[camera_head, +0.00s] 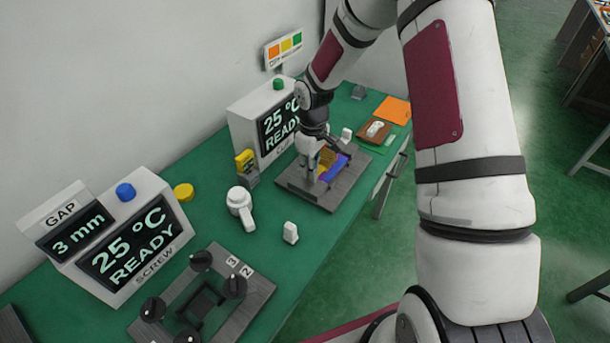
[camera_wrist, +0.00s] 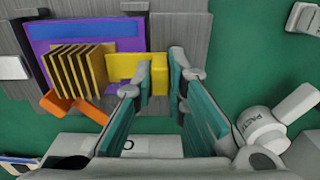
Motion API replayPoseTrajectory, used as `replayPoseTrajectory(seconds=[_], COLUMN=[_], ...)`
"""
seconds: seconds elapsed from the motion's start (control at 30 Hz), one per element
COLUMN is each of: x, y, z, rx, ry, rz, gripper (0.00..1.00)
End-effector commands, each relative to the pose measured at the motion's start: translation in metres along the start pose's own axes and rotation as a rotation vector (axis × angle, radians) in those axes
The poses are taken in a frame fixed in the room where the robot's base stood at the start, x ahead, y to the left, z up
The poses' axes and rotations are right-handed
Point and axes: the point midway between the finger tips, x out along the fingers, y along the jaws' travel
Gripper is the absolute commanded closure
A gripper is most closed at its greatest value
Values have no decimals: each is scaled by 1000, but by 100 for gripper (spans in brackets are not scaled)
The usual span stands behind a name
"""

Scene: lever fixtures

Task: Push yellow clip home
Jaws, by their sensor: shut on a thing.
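The yellow clip (camera_wrist: 123,66) lies at the right edge of a purple and blue board (camera_wrist: 92,32), beside a finned gold block (camera_wrist: 77,70). My gripper (camera_wrist: 163,62) has one finger on each side of the clip's right end and is shut on it. Whether the clip is fully seated cannot be told. In the head view my gripper (camera_head: 311,170) points down at the fixture plate (camera_head: 310,190) and hides part of the blue board (camera_head: 338,167). Two orange tabs (camera_wrist: 73,107) stick out from the gold block.
A READY display box (camera_head: 262,122) stands behind the fixture. A second fixture with black knobs (camera_head: 203,288) is at the front.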

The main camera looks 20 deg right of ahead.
Motion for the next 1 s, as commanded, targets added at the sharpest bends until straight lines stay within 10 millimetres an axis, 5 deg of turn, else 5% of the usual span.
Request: replayPoseTrajectory(seconds=[0.23, 0.27, 0.33, 0.73, 1.0], x=[-1, -1, -1, -7, -54], y=[5, 5, 6, 4, 4], z=[0, 0, 0, 0, 0], rx=[1, 1, 2, 0, 1], ry=[5, 5, 6, 4, 7], rz=[9, 9, 10, 7, 11], gripper=[100, 80, 67, 67, 67])
